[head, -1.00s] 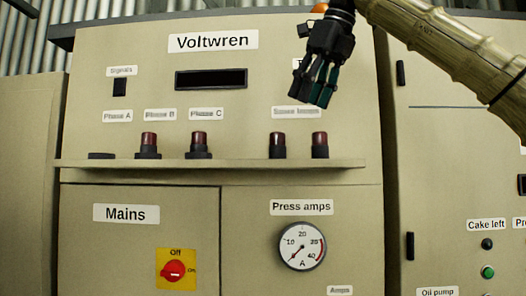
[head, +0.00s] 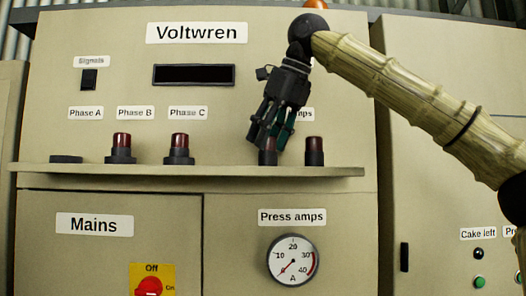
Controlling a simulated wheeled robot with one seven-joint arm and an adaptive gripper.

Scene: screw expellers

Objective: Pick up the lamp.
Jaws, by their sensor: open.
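Several dark red lamps with black bases stand upright on the cabinet's narrow ledge (head: 220,174). One lamp (head: 121,145) is under the Phase B label and one lamp (head: 179,147) is under the Phase C label. Under the partly covered spare lamps label (head: 307,115) stand a left spare lamp (head: 267,155) and a right spare lamp (head: 314,151). My gripper (head: 271,143) is open and points down at the left spare lamp, with its fingers overlapping the lamp's top in the picture. I cannot tell whether they touch it. Under Phase A there is only a low black base (head: 66,159).
The Voltwren cabinet (head: 330,205) rises behind the ledge, with a dark display (head: 194,75) and a black signals switch (head: 89,80). Below are a press amps gauge (head: 292,259) and a red mains switch (head: 150,287). The ledge is clear between Phase C and the spare lamps.

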